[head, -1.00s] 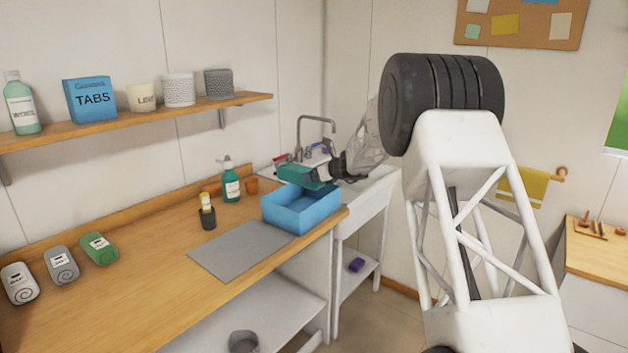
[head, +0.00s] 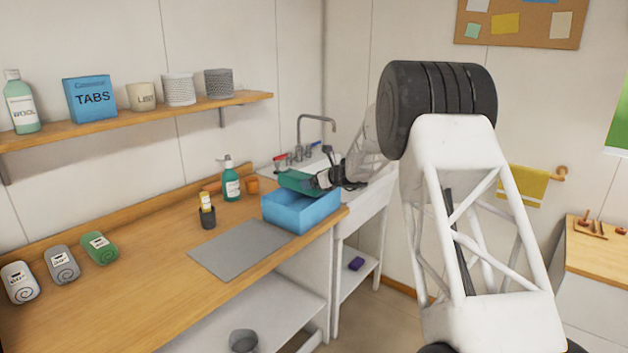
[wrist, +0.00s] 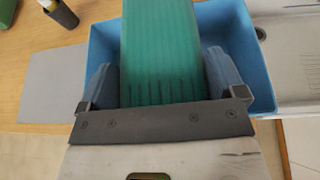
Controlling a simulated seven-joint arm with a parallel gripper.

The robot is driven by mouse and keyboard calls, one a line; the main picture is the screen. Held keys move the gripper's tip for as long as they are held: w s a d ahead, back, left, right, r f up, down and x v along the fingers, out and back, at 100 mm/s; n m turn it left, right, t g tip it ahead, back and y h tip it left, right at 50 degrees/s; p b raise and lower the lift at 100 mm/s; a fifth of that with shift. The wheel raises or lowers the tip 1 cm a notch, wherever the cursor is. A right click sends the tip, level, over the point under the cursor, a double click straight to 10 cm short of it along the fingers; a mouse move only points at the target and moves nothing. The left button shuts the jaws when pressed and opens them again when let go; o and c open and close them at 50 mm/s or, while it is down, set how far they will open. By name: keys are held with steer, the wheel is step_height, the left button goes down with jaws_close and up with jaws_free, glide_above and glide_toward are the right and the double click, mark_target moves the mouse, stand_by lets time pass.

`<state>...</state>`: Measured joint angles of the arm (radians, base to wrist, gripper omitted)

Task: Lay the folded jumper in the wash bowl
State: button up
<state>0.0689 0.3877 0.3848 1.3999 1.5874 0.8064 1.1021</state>
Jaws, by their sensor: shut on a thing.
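The folded jumper is a teal-green ribbed bundle (head: 298,181), held over the blue wash bowl (head: 290,215). My gripper (head: 318,181) is shut on the jumper's near end, above the bowl's back right part. In the wrist view the jumper (wrist: 160,45) runs out between the two blue-grey fingers (wrist: 162,82), with the bowl's wall (wrist: 262,60) around and beneath it. The jumper looks tilted; I cannot tell whether it touches the rim. The bowl stands on the counter's right end and its floor is mostly hidden.
A grey mat (head: 240,248) lies left of the bowl. A green pump bottle (head: 231,182), a dark cup (head: 207,215) and a terracotta pot (head: 251,185) stand behind. The white sink (head: 365,200) with its tap (head: 315,120) adjoins at right.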

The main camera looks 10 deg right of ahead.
steer(key=shift+f, duration=0.1)
steer(key=o, duration=0.8)
steer(key=shift+o, duration=0.2)
steer(key=shift+r, duration=0.55)
steer(key=v, duration=1.2)
